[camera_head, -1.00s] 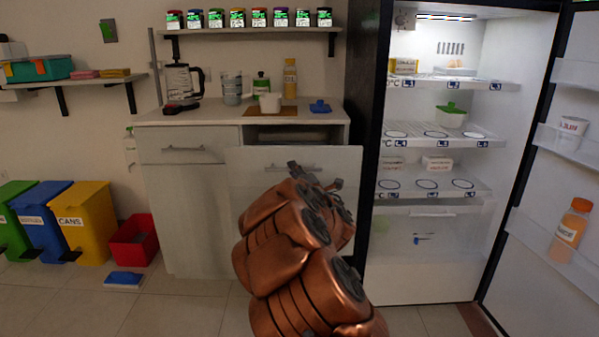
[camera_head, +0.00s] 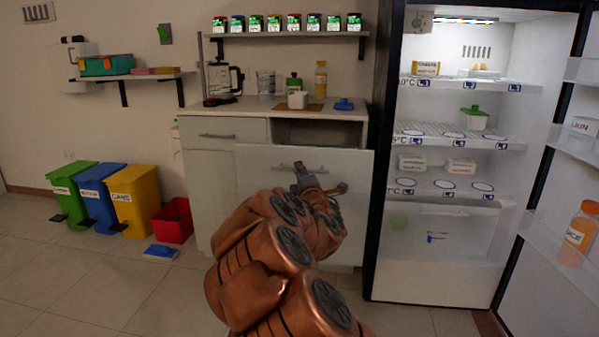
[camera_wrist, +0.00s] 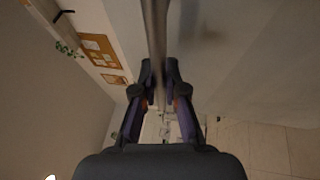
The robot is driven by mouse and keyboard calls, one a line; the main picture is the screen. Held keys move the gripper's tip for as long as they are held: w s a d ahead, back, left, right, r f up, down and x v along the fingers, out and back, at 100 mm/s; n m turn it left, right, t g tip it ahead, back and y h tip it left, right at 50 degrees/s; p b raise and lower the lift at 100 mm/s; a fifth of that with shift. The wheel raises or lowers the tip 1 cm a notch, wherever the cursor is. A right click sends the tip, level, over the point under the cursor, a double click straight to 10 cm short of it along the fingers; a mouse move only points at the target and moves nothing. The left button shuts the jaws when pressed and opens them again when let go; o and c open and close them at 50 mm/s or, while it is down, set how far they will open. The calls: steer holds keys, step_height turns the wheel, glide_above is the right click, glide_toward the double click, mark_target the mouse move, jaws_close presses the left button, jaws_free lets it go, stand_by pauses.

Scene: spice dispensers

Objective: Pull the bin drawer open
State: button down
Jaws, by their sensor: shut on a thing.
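The bin drawer is a wide pale front panel (camera_head: 258,178) under the right part of the counter. Its front stands out from the cabinet and overlaps the left cabinet section. Its metal handle (camera_head: 325,171) is near the top of the panel. My gripper (camera_head: 303,183) is at the handle, at the end of my copper-coloured arm. In the wrist view, my gripper (camera_wrist: 158,95) has its two fingers closed on the handle bar (camera_wrist: 156,40), which runs up the picture. The drawer's inside is hidden behind its front and my arm.
An open fridge (camera_head: 440,255) stands close on the right, its door (camera_head: 545,225) swung out. A red bin (camera_head: 174,222) and yellow, blue and green bins stand left of the cabinet. A blue object (camera_head: 161,252) lies on the floor.

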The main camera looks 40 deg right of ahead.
steer(key=c, duration=1.5)
jaws_free()
steer(key=shift+s+d, duration=0.1)
steer(key=shift+d, duration=0.05)
steer(key=o, duration=0.3)
steer(key=v, duration=0.7)
steer(key=shift+a, duration=0.25)
steer(key=shift+s+f, duration=0.1)
steer(key=shift+s, duration=0.05)
